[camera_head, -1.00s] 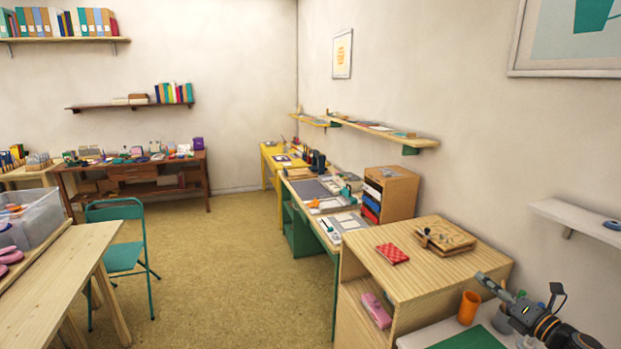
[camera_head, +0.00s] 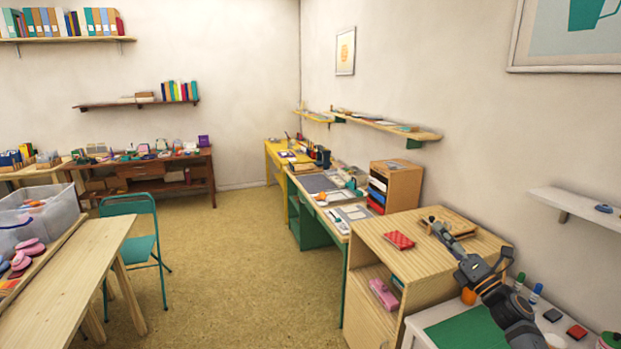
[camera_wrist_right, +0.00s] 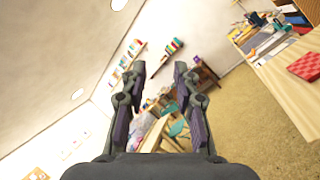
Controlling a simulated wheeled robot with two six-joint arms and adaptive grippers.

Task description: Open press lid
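The wooden press (camera_head: 463,225) lies on top of the light wooden cabinet at the right in the head view. My right gripper (camera_head: 438,227) is in front of it and hides much of it, so I cannot tell how its lid stands or whether I touch it. In the right wrist view the two fingers of this gripper (camera_wrist_right: 161,70) are apart with nothing between them. The press does not show in the wrist view. My left gripper is not in view.
A red patterned book (camera_head: 399,240) lies on the cabinet top (camera_head: 420,262), left of the press; it also shows in the wrist view (camera_wrist_right: 304,66). A pink case (camera_head: 383,294) sits on the cabinet's shelf. A white table with a green mat (camera_head: 470,332) stands in front. A wall shelf (camera_head: 575,207) is at right.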

